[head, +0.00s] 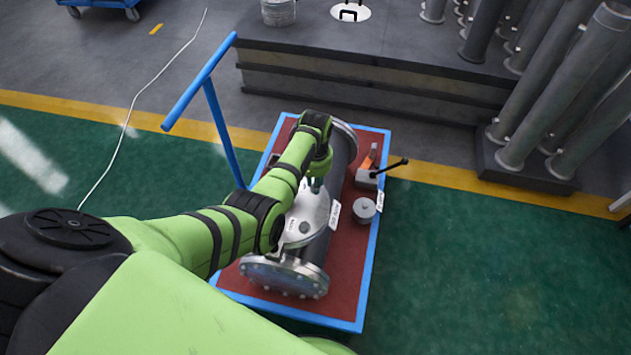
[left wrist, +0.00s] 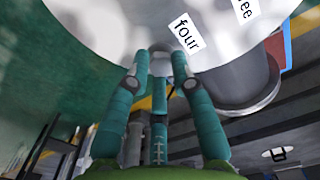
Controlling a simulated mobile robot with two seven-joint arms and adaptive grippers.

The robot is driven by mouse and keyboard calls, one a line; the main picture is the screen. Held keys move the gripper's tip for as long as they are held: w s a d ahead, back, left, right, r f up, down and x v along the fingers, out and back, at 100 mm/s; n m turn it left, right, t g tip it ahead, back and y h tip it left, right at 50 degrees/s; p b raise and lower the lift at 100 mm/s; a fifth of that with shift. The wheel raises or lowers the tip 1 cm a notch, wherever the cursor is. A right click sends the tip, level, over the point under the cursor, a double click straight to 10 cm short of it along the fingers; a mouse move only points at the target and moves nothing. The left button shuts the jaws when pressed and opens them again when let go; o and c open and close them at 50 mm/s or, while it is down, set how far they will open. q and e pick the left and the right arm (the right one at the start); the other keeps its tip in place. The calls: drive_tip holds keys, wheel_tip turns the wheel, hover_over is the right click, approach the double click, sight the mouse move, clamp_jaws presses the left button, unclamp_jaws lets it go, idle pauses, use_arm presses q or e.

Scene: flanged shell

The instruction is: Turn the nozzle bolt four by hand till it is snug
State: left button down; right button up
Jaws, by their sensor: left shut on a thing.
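The grey flanged shell (head: 338,165) lies on a cart, with a flange at each end and a pale round nozzle flange (head: 308,215) on its upper side. My left arm reaches over it from the left. My left gripper (head: 316,186) is at the nozzle flange. In the left wrist view its teal fingers (left wrist: 160,66) are shut around a small grey bolt (left wrist: 161,52) beside the label "four" (left wrist: 186,32). The fingertips hide much of the bolt, so I cannot tell how far in it sits. My right gripper is in neither view.
The cart (head: 338,322) has a blue rim, a red deck and a tall blue handle (head: 200,82). A dark-handled tool (head: 368,178) and a grey round part (head: 364,210) lie right of the shell. Grey pipes (head: 560,90) stand behind right.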

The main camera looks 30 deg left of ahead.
use_arm(q)
drive_tip(key=shift+s+f, duration=0.15)
drive_tip(key=shift+s, duration=0.15)
drive_tip(key=shift+s+a+m+p, duration=0.1)
drive_tip(key=shift+m+p, duration=0.55)
drive_tip(key=shift+m, duration=0.35)
drive_tip(key=shift+m+p, duration=0.4)
drive_tip(key=shift+m, duration=0.5)
drive_tip(key=m, duration=0.3)
drive_tip(key=shift+a+f+p, duration=0.1)
drive_tip(key=shift+a+p, duration=0.05)
drive_tip(key=shift+p, duration=0.2)
drive_tip(key=shift+a+m, duration=0.1)
drive_tip(key=shift+m, duration=1.4)
drive_tip(key=c, duration=1.2)
unclamp_jaws()
drive_tip(key=shift+o, duration=0.6)
